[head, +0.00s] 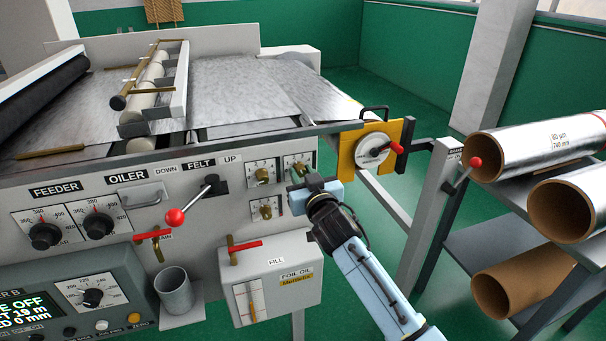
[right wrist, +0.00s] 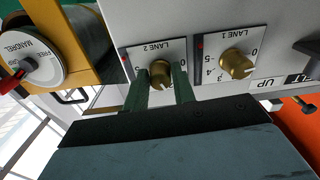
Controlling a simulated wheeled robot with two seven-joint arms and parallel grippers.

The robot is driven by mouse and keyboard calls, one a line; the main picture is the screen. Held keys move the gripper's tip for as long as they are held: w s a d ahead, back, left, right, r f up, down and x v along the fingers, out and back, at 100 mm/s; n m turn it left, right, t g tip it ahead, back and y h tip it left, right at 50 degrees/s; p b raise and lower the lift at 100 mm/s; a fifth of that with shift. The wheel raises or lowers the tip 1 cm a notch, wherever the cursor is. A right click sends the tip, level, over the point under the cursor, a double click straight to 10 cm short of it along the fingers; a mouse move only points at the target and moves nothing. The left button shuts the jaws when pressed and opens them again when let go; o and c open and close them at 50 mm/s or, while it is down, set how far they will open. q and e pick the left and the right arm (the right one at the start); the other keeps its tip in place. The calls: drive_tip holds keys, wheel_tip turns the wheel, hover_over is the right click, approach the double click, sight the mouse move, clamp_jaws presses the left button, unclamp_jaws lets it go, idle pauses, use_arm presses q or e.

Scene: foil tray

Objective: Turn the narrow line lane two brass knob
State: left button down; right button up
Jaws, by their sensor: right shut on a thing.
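The lane two brass knob (right wrist: 160,73) sits on a white dial plate marked LANE 2 in the right wrist view. My right gripper (right wrist: 159,80) has its two dark green fingers on either side of it, shut on it. In the head view my right gripper (head: 301,178) reaches up to the upper right dial on the machine's front, and its fingers cover part of the knob there. My left gripper is not in view.
The lane one brass knob (right wrist: 236,64) is close beside. A further brass knob (head: 266,211) sits below it in the head view. The yellow mandrel plate (head: 402,135) and a red-ball lever (head: 190,202) flank the dials. The foil oil box (head: 277,283) stands below.

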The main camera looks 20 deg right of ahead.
drive_tip(key=shift+n+p, duration=0.6)
drive_tip(key=shift+n, duration=0.4)
drive_tip(key=n+p, duration=0.1)
drive_tip(key=n, duration=0.1)
drive_tip(key=shift+n, duration=0.4)
drive_tip(key=n+p, duration=0.1)
drive_tip(key=n, duration=0.2)
drive_tip(key=shift+n, duration=0.3)
drive_tip(key=n+p, duration=0.1)
drive_tip(key=n, duration=0.1)
drive_tip(key=shift+n, duration=1.2)
use_arm(q)
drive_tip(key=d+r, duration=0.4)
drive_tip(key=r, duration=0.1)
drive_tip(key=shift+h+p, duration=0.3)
drive_tip(key=shift+p, duration=0.05)
use_arm(e)
drive_tip(key=shift+n, duration=1.2)
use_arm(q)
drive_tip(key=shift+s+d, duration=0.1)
use_arm(e)
drive_tip(key=o, duration=1)
